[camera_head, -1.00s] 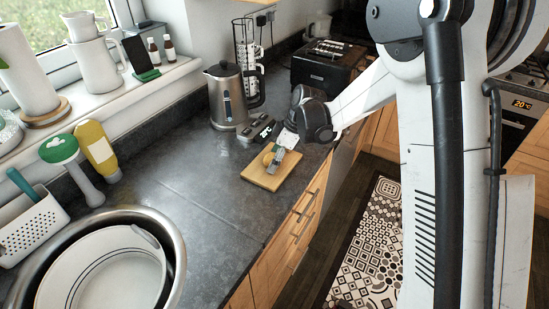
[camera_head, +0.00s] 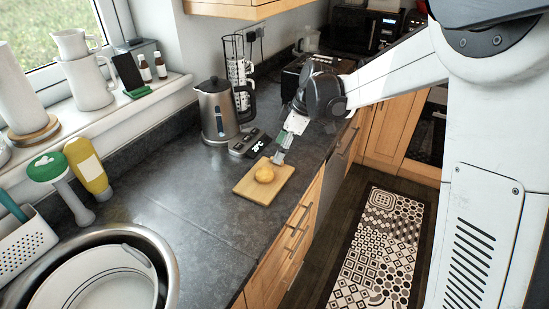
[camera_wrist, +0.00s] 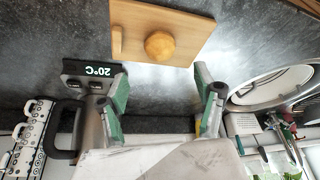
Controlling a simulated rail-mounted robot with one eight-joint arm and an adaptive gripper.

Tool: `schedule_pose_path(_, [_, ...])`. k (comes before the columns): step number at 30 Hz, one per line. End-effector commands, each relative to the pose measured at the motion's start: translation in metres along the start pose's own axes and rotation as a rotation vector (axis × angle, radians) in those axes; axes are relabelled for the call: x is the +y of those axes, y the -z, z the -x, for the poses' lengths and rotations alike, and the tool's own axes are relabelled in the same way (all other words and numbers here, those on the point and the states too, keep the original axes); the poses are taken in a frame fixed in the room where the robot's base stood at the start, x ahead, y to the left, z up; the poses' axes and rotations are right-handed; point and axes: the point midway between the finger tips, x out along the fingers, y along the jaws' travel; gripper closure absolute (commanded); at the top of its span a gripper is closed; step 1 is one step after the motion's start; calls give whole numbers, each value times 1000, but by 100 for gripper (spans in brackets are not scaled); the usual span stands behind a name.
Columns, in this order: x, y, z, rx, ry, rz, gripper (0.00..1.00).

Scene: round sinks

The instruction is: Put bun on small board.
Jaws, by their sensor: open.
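The bun (camera_head: 264,174) is round and golden and rests on the small wooden board (camera_head: 250,190) on the dark worktop. In the wrist view the bun (camera_wrist: 160,45) sits near the middle of the board (camera_wrist: 190,52), upside down in that picture. My gripper (camera_head: 279,158) is above the worktop just beyond the board's far right edge, apart from the bun. In the wrist view my gripper (camera_wrist: 161,82) has its green-padded fingers spread wide with nothing between them.
A mug rack (camera_head: 240,75) and a toaster (camera_head: 300,80) are farther back. A round sink (camera_head: 165,265) is at the lower left. Bare worktop lies between sink and board.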

Motion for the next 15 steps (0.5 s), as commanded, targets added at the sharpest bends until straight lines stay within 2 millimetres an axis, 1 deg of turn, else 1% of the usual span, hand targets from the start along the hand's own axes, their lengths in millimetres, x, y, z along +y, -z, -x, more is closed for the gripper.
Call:
schedule_pose_path(3, [0, 0, 8, 0, 0, -1, 35])
schedule_pose_path(10, [-3, -1, 14, -2, -6, -12, 35])
schedule_pose_path(13, [-11, -3, 27, -10, -26, -57, 35])
schedule_pose_path(15, [-22, -6, 41, -17, -52, -111, 35])
